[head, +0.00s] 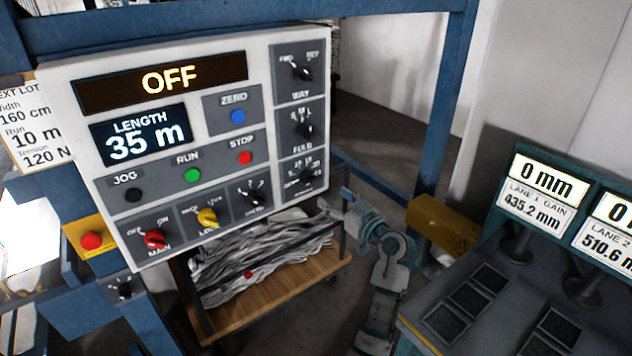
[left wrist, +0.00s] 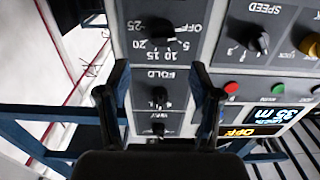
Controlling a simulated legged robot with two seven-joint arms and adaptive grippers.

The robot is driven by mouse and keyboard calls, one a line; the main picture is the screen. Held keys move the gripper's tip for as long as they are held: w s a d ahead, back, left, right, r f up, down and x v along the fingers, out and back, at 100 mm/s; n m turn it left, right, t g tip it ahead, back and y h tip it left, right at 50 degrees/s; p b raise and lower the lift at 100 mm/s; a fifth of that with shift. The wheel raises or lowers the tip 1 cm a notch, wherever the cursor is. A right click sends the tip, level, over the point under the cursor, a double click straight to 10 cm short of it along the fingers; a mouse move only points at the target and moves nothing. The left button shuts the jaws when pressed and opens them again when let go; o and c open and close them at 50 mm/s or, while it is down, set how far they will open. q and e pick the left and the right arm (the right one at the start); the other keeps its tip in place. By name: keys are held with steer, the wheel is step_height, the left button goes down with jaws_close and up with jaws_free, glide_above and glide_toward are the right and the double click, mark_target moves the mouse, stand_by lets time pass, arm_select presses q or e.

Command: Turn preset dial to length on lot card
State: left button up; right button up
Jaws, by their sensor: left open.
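The lot card (head: 32,125) at the far left of the head view reads width 160 cm, run 10 m, tension 120 N. The preset dial (head: 306,175) is a black knob at the panel's lower right. In the left wrist view, inverted, this dial (left wrist: 172,30) has marks OFF, 5, 10, 15, 20, 25; its pointer setting is unclear. My left gripper (head: 338,212) is right of and below the dial, apart from it. Its two dark fingers (left wrist: 160,82) are spread and empty in the wrist view, facing the panel's dial column. My right gripper is not in view.
The white panel (head: 262,120) shows OFF and LENGTH 35 m. FOLD (head: 304,128) and WAY (head: 304,70) knobs sit above the preset dial. A wooden cart (head: 270,297) with grey sheets stands below. A yellow block (head: 443,225) and lane readouts are right.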

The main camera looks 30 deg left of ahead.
mark_target(311, 182)
arm_select(q)
steer(key=x, duration=1)
steer(key=shift+s+a+f, duration=0.1)
steer(key=shift+a+f, duration=0.05)
steer(key=shift+a, duration=0.2)
steer(key=shift+d, duration=0.45)
steer(key=c, duration=0.3)
steer(key=shift+s+a, duration=0.15)
steer(key=shift+a, duration=0.05)
steer(key=c, duration=0.8)
